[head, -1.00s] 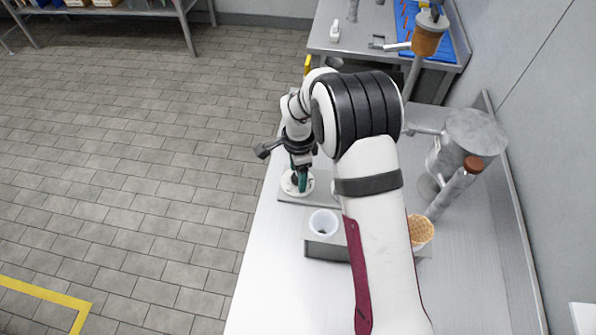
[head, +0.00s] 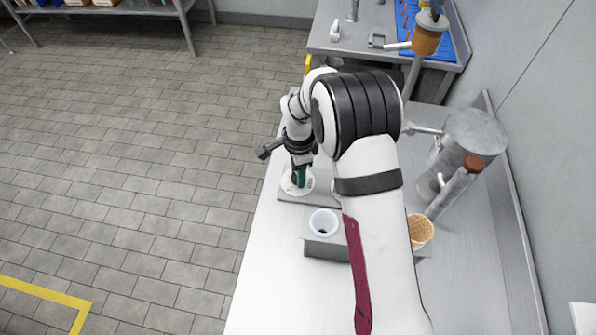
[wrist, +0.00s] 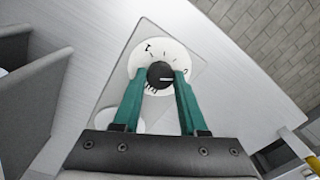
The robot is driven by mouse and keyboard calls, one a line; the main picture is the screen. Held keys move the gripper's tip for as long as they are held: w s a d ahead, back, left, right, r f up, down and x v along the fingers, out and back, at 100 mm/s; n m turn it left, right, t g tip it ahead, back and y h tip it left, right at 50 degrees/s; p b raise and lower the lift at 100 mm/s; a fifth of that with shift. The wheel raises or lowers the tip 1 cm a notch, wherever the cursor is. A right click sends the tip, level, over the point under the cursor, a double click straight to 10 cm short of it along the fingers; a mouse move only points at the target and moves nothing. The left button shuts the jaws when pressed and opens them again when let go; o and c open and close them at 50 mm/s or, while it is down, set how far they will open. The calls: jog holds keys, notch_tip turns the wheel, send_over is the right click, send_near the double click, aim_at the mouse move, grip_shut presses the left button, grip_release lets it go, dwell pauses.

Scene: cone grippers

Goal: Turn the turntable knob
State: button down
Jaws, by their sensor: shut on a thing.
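The turntable (head: 291,187) is a white disc on a grey plate near the left edge of the metal table. In the wrist view the turntable (wrist: 176,55) has dark marks around its face. A round black knob (wrist: 160,75) with a short white line stands at its middle. My gripper (wrist: 160,78) has green fingers, one on each side of the knob, and is shut on it. In the head view my gripper (head: 299,182) reaches down to the disc, and the knob is hidden by the fingers.
A grey holder (head: 330,245) with a white cup (head: 323,222) and a waffle cone (head: 420,229) stands in front of the turntable. A metal cylinder machine (head: 468,140) stands at the right by the wall. The table's left edge is close to the turntable.

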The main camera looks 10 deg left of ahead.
jog(key=n, duration=1.7)
jog(key=shift+w+n+g, duration=0.1)
jog(key=shift+n+g, duration=0.2)
jog(key=shift+n, duration=0.1)
jog(key=n, duration=0.5)
jog(key=shift+n, duration=0.3)
jog(key=shift+c, duration=2.2)
grip_release()
